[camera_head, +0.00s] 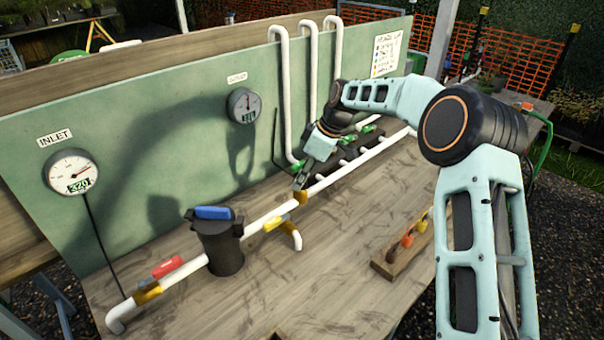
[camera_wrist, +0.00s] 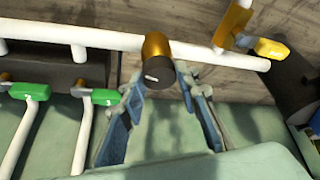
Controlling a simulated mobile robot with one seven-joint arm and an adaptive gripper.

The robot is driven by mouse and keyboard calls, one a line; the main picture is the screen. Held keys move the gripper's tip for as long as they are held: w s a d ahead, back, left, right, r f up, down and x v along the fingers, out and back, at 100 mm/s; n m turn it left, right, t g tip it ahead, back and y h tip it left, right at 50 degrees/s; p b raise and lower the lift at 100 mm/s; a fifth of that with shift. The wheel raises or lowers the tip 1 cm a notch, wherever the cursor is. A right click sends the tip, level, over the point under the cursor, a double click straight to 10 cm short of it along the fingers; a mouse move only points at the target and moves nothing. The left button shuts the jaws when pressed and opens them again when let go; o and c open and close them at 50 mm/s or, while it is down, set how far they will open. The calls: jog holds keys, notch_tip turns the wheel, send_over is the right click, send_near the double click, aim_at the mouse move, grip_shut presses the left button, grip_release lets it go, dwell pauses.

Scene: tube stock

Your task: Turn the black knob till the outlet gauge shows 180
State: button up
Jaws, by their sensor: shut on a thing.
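The black knob (camera_wrist: 158,72) sits on a brass regulator body (camera_wrist: 155,45) on the white pipe in the wrist view. My gripper (camera_wrist: 160,78) has a finger on each side of the knob and is shut on it. In the head view my gripper (camera_head: 299,182) reaches down to the brass body (camera_head: 301,198), and its fingers hide the knob. The outlet gauge (camera_head: 244,104) is the upper, right-hand dial on the green panel. Its needle points roughly upward; its green digits are too small to read surely.
The inlet gauge (camera_head: 71,172) at left shows 320. A black filter with a blue top (camera_head: 213,213), a red-handled valve (camera_head: 167,267) and a yellow-handled valve (camera_head: 276,222) lie along the pipe. Green valves (camera_head: 297,164) stand near my gripper. A wooden rack (camera_head: 392,268) is on the bench.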

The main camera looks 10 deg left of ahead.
jog(key=shift+d+n+g+p, duration=0.1)
jog(key=shift+n+g+p, duration=0.35)
jog(key=shift+n, duration=0.55)
jog(key=o, duration=1.2)
jog(key=shift+c, duration=0.2)
jog(key=shift+w+r, duration=0.1)
jog(key=v, duration=1.1)
jog(key=shift+r, duration=0.4)
jog(key=shift+d, duration=0.1)
